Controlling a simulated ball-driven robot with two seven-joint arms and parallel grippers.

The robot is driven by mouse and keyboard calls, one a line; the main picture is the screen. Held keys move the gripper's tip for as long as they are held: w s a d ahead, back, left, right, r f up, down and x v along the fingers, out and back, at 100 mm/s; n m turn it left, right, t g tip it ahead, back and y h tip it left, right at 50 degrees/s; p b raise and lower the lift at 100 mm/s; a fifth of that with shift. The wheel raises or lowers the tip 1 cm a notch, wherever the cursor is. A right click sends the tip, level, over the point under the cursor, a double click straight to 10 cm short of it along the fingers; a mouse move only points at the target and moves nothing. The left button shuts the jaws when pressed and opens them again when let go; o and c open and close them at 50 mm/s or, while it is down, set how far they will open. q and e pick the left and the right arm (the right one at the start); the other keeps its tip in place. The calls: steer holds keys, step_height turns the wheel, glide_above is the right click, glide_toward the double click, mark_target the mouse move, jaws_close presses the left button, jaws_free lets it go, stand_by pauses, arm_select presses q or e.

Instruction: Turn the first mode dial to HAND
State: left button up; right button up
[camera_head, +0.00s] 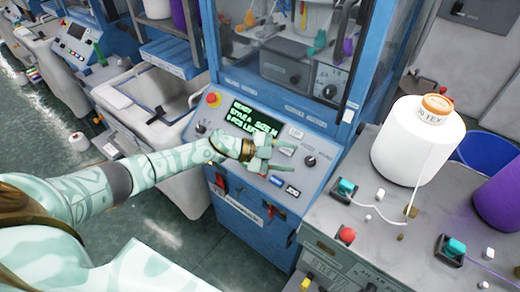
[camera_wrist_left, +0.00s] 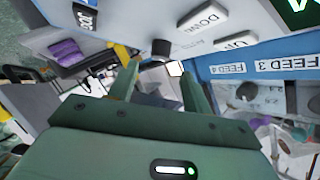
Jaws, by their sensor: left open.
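A blue machine's control panel (camera_head: 265,185) faces me, with a lit green-text screen (camera_head: 250,122). A small black dial (camera_head: 310,160) sits on the panel's right part. In the left wrist view a dark knob (camera_wrist_left: 160,48), which looks like the same dial, shows just beyond and between the fingertips. I cannot read its pointer or its HAND mark. My left gripper (camera_head: 270,154) is open and empty over the panel, its fingers pointing right toward the dial, apart from it. It also shows in the left wrist view (camera_wrist_left: 158,68). My right gripper is not in view.
Buttons marked DOWN (camera_wrist_left: 201,17) and UP (camera_wrist_left: 234,42) lie close by the dial. A red stop button (camera_head: 213,98) is at the panel's left. A grey table with a white yarn cone (camera_head: 417,140) stands at the right. A glazed guard (camera_head: 300,50) rises behind.

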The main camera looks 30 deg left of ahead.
arm_select(q)
steer(key=v, duration=1)
steer(key=shift+s+a, duration=0.2)
steer(key=shift+a, duration=0.1)
